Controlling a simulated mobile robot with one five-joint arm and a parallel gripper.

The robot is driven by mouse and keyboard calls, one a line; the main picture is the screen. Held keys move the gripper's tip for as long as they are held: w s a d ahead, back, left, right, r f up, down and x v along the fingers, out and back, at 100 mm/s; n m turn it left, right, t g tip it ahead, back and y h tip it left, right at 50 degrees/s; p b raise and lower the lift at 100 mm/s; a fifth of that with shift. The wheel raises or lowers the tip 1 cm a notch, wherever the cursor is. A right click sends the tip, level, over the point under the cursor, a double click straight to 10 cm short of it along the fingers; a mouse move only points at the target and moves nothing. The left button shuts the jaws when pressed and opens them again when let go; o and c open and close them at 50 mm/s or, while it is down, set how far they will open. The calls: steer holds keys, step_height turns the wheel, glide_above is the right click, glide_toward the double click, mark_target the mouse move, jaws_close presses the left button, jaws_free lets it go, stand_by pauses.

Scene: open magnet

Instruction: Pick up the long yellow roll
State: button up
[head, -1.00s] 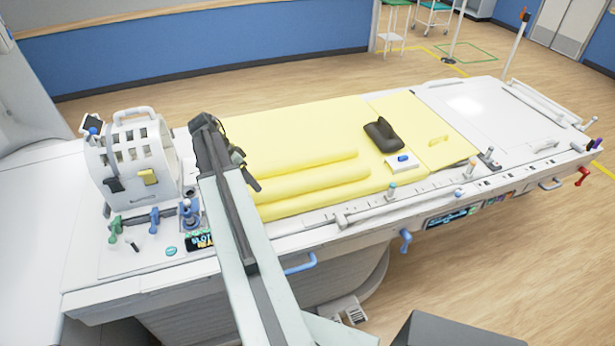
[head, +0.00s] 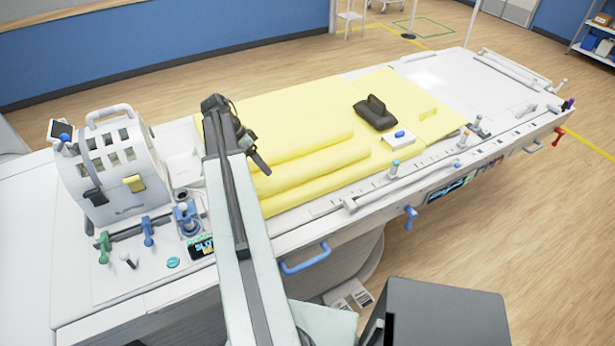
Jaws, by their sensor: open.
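Long yellow rolls lie side by side on the yellow pad (head: 255,106) of the patient table. The front roll (head: 318,180) runs near the table's front edge, and another roll (head: 310,150) lies just behind it. Their left ends are partly hidden by my arm. My gripper (head: 262,166) is open and appears over the left part of the rolls, with nothing seen in it. Its height above them is hard to judge, and I cannot tell whether it touches them.
A white head coil (head: 122,165) stands at the table's left end, with coloured levers beside it. A black padded piece (head: 375,114) and a small white box with a blue button (head: 398,139) sit right of the rolls. A blue handle (head: 305,260) juts from the table's front.

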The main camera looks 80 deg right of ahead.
mark_target(274, 178)
steer(key=b+x, duration=0.2)
steer(key=x, duration=0.1)
steer(key=shift+w, duration=0.15)
steer(key=shift+s, duration=0.2)
steer(key=b+x, duration=0.5)
steer(key=shift+f, duration=0.1)
steer(key=shift+d, duration=0.1)
steer(key=c, duration=1.2)
